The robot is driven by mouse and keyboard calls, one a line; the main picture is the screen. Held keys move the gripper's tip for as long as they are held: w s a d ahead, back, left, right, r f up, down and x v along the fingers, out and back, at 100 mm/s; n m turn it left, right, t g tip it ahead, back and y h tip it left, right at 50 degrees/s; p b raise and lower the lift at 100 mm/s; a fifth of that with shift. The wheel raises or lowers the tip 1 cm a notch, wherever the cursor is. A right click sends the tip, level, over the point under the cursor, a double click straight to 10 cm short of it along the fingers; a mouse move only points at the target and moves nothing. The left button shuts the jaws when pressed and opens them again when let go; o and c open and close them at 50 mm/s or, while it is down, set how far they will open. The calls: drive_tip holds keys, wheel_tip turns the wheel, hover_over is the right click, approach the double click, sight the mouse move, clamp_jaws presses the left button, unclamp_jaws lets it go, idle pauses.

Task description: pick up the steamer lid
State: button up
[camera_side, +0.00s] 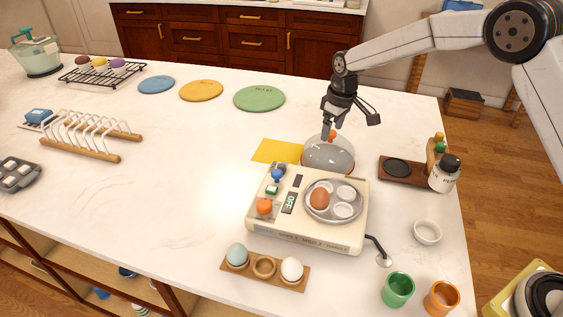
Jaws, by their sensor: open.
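The steamer lid (325,157) is a clear grey dome with an orange knob (332,134) on top. It sits on the counter just behind the cream egg steamer (300,232), whose back edge hides part of its lower front. My gripper (340,122) is open and points down right above the lid, its fingertips close to the knob. I cannot tell whether the fingers touch the knob. The steamer's round tray (318,214) is uncovered and holds one brown egg (320,199) beside several empty white cups.
A yellow sheet (270,150) lies left of the lid. A wooden stand with a jar (445,173) is to the right. A wooden egg holder (264,267) and two cups (398,289) are in front. A wire rack (85,137) stands left; the counter between is clear.

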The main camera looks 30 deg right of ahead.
drive_tip(key=shift+w+f, duration=0.1)
drive_tip(key=shift+f, duration=0.9)
drive_tip(key=shift+c, duration=0.2)
clamp_jaws()
